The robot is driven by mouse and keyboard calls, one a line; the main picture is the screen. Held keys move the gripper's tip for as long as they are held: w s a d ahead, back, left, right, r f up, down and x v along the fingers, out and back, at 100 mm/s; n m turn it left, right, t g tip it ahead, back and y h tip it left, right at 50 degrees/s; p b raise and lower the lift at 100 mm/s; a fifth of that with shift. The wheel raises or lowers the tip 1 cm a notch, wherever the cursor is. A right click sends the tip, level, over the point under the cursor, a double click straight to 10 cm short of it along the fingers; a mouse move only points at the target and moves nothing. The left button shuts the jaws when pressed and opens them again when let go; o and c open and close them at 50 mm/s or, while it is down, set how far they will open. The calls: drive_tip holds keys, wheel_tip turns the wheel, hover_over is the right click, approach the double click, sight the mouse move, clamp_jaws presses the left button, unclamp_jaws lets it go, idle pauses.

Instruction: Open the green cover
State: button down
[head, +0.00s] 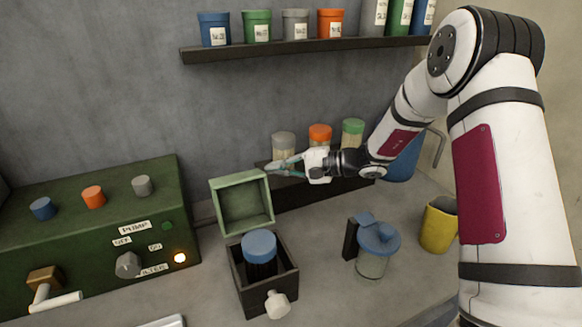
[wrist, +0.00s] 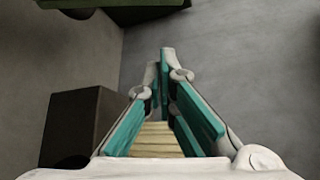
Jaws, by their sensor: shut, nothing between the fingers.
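The green cover (head: 242,203) is a hollow, box-shaped lid. It stands tipped up at the back of a dark open-topped box (head: 265,285), with its hollow side facing the head camera. A blue-capped dark jar (head: 259,248) stands uncovered inside the box. My gripper (head: 272,167) is shut and empty, its fingertips by the cover's upper right corner; I cannot tell whether they touch. The wrist view shows the teal-padded fingers (wrist: 166,62) close together at their tips. A green edge (wrist: 120,12) crosses the top there, possibly the cover.
A low dark shelf (head: 320,193) with several capped jars stands behind my gripper. A green control panel (head: 90,235) is at left. A blue-lidded jar (head: 374,262) and yellow mug (head: 438,225) stand right of the box. A wall shelf (head: 300,48) hangs above.

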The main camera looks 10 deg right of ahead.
drive_tip(key=shift+s+a+r+p, duration=0.15)
drive_tip(key=shift+s+a+p, duration=0.15)
drive_tip(key=shift+s+a, duration=0.35)
drive_tip(key=shift+s+a+r+p, duration=0.15)
drive_tip(key=shift+s+a+p, duration=0.15)
drive_tip(key=shift+s+a, duration=0.3)
drive_tip(key=shift+w, duration=0.1)
drive_tip(key=shift+s+d+r+p, duration=0.25)
drive_tip(key=shift+s+r+p, duration=0.25)
drive_tip(key=shift+s+r, duration=0.6)
drive_tip(key=shift+w+r, duration=0.1)
drive_tip(key=shift+w, duration=0.1)
